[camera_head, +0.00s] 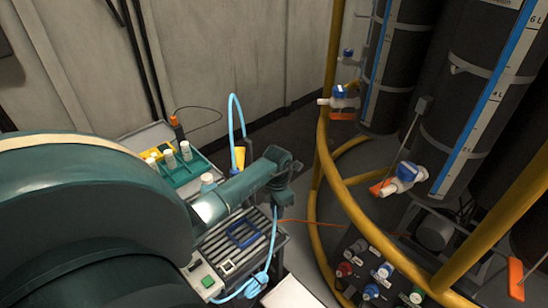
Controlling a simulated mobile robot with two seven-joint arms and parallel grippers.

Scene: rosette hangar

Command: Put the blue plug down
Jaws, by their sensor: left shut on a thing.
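My left gripper (281,197) points down at the end of my teal arm, above the right edge of a dark slatted tray (218,252). It is shut on the blue plug, which is small and mostly hidden by the fingers. A light blue hose (272,243) runs down from just under the fingertips to a blue fitting (262,277) at the tray's front right corner. The gripper appears to be above the tray's surface, but I cannot tell the exact gap. My right gripper is not in view.
A blue square frame (242,235) lies on the slats. A green rack (190,170) with white-capped bottles stands behind, and a blue hose loop (236,97) rises beside it. A yellow rail (345,205) with dark tanks (465,110) is at the right. A switch box (206,282) sits in front.

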